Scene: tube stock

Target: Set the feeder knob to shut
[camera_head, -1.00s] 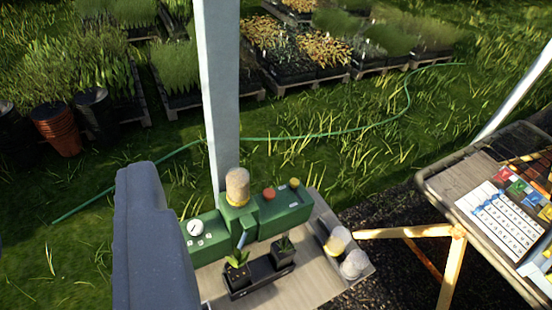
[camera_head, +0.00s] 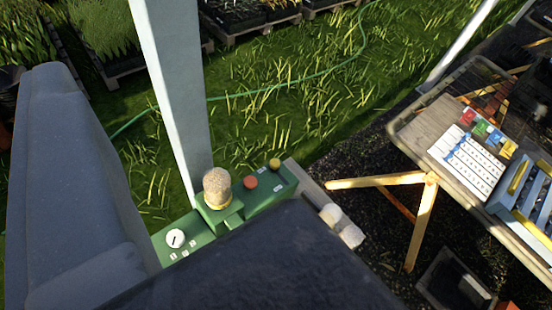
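The green feeder unit (camera_head: 267,192) stands on a bench beside a pale post. A jar of tan grain (camera_head: 217,186) sits upright on it, with a red button (camera_head: 250,182) and a yellow button (camera_head: 275,164) to its right. A round white knob (camera_head: 175,238) with a dark pointer line is on the unit's left part. Small white labels (camera_head: 182,250) lie below and right of it, too small to read. Dark parts of my arm fill the left and bottom of the picture. I see no gripper fingertips.
The pale post (camera_head: 172,80) rises directly behind the unit. A wooden table (camera_head: 428,122) with a white chart (camera_head: 467,162), coloured cards and a blue-grey crate (camera_head: 527,205) stands at right. A green hose (camera_head: 290,83) crosses the grass. My arm hides most of the bench top.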

